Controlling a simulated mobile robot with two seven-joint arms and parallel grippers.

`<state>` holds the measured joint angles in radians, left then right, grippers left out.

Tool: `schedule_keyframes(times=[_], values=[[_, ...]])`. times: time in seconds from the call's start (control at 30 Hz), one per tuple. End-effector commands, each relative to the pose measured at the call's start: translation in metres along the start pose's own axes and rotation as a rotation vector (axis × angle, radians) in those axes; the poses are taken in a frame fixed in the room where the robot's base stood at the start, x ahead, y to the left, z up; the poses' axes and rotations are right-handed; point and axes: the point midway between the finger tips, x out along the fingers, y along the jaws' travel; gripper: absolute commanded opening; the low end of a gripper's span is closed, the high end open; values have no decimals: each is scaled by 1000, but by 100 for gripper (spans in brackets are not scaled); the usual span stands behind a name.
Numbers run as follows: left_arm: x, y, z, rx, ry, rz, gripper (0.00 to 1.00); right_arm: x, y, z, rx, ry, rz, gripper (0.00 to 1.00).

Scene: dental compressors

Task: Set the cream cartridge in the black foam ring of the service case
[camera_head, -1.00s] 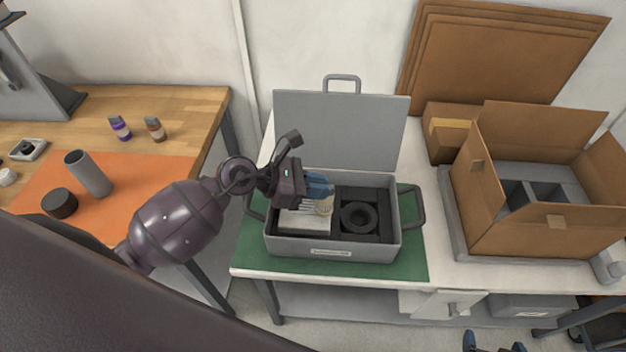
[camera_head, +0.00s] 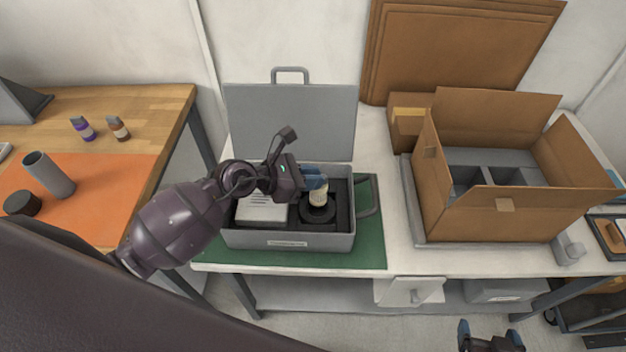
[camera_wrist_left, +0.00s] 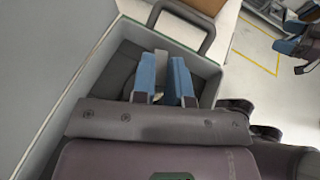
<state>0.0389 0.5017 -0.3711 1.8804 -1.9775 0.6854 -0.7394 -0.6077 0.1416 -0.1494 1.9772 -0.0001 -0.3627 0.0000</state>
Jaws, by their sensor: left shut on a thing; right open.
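The cream cartridge (camera_head: 319,198) is upright in the blue fingers of my left gripper (camera_head: 314,184), which is shut on it. The cartridge's lower end meets the opening of the black foam ring (camera_head: 318,215) in the head view; I cannot tell whether it is inside or just above. The ring sits in the right part of the open grey service case (camera_head: 288,240). In the left wrist view my left gripper (camera_wrist_left: 164,88) points into the case, with the cartridge mostly hidden between its fingers. My right gripper (camera_head: 490,338) is open and empty at the bottom edge.
The case's raised lid (camera_head: 290,120) stands behind my left gripper. A pale block (camera_head: 262,208) fills the case's left part. The case stands on a green mat (camera_head: 368,250). A divided cardboard box (camera_head: 510,215) is to the right; a wooden bench with an orange mat (camera_head: 100,190) is to the left.

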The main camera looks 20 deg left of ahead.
Motion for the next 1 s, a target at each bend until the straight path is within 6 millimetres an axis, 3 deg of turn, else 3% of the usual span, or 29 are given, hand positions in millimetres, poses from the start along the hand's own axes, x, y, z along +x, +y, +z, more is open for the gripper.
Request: schedule_keyframes(times=[0.7,1.0], values=[[21,0,-50,-2,1,-1,0,28,-6,32,-2,9,-5,90],[22,0,-53,0,0,0,0,28,-6,40,-2,-1,-4,90]])
